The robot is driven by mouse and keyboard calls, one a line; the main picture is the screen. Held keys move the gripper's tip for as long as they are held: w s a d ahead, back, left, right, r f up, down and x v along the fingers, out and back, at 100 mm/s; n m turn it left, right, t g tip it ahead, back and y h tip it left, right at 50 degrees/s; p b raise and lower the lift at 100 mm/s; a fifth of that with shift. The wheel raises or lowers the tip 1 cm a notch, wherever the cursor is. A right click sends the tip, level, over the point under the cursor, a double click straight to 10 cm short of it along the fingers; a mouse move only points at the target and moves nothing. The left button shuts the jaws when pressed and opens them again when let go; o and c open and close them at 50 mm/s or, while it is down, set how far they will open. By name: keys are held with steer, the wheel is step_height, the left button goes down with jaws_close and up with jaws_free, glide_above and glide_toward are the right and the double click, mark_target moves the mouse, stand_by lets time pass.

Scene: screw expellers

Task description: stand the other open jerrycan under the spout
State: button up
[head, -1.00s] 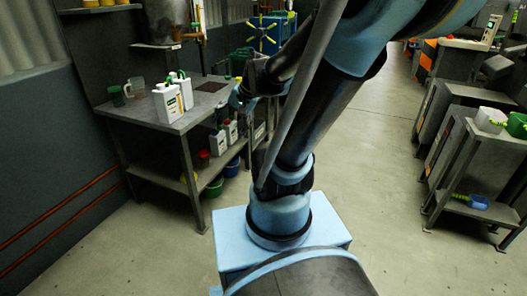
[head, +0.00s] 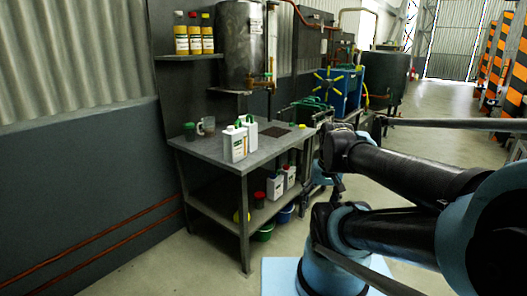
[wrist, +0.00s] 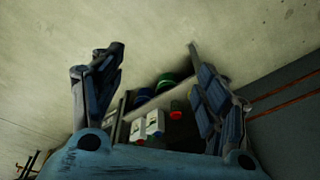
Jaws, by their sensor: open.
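Two white jerrycans with labels, a front one (head: 234,146) and one behind it (head: 250,134), stand upright on the grey bench. A little green shows at their tops; I cannot tell which is open. A brass spout (head: 263,84) hangs from the grey tank (head: 241,45) above the bench, over a dark grate (head: 269,131) to the right of the jerrycans. No jerrycan stands on the grate. My gripper (wrist: 155,52) is open and empty in the wrist view, low and away from the bench top. In the head view my arm partly hides that area.
The lower shelf holds more white jerrycans (head: 275,187), also in the wrist view (wrist: 155,122), with small coloured tubs. A clear jug (head: 207,125) and a dark green-lidded cup (head: 190,131) stand at the bench's left. Bottles (head: 194,34) line a wall shelf. Floor is free in front.

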steer(key=w+a+r+m+t+y, duration=0.1)
steer(key=w+a+r+m+y, duration=0.35)
steer(key=w+a, duration=0.5)
steer(key=m+t+y, duration=0.8)
steer(key=m+y, duration=0.1)
steer(key=m, duration=1.2)
glide_toward(246, 122)
steer(key=x, duration=1)
steer(key=shift+a+f, duration=0.1)
steer(key=shift+f, duration=0.2)
jaws_close()
